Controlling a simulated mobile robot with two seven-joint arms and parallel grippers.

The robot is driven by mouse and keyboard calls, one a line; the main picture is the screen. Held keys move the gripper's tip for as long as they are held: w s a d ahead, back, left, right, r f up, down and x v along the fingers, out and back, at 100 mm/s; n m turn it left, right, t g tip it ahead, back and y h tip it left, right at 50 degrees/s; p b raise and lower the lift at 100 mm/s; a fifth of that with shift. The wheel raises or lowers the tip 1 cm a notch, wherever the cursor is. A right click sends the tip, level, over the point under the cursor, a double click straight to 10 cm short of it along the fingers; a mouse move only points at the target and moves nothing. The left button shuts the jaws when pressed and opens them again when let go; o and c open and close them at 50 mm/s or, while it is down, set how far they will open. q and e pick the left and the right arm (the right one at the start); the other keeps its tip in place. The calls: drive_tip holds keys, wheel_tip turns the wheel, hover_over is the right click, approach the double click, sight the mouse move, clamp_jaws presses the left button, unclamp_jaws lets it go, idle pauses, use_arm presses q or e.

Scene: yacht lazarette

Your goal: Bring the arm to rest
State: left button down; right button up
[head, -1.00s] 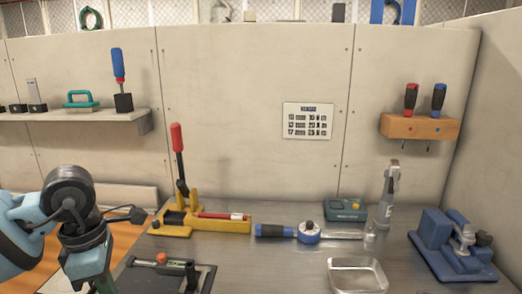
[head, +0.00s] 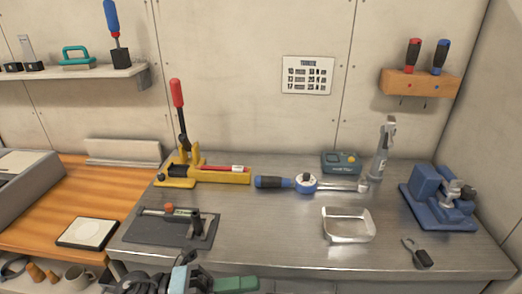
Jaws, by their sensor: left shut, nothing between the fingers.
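My left gripper (head: 236,284) shows at the bottom edge, left of the middle, partly cut off by the frame. It is shut and empty, below the front edge of the steel bench (head: 290,235) in the picture and apart from the things on it. Part of my left arm shows beside it. My right gripper is not in view.
The bench's front middle is clear.

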use_arm(q)
drive_tip(key=s+a+f+n+t+y+p, duration=0.1)
drive_tip(key=a+f+n+t+y, duration=0.55)
drive_tip(key=n, duration=0.75)
drive_tip(key=s+a+f+n+t+y+p, duration=0.1)
drive_tip(key=a+f+n+t+y, duration=0.3)
drive_tip(key=f+n+t+y, duration=0.7)
drive_tip(key=s+a+f+n+g, duration=0.2)
drive_tip(key=s+f+n+g, duration=0.1)
drive_tip(key=s, duration=0.3)
drive_tip(key=s+a+f+n+g, duration=0.2)
drive_tip(key=s+f+n+g, duration=0.1)
drive_tip(key=s+f+n, duration=0.1)
drive_tip(key=s+a+f+n+g+y, duration=0.1)
drive_tip(key=s+a+f+n+g, duration=0.1)
drive_tip(key=s+f, duration=0.4)
drive_tip(key=shift+s+a+n+g+p, duration=0.3)
drive_tip(key=shift+s+n+g+p, duration=0.2)
drive_tip(key=shift+s+n, duration=0.55)
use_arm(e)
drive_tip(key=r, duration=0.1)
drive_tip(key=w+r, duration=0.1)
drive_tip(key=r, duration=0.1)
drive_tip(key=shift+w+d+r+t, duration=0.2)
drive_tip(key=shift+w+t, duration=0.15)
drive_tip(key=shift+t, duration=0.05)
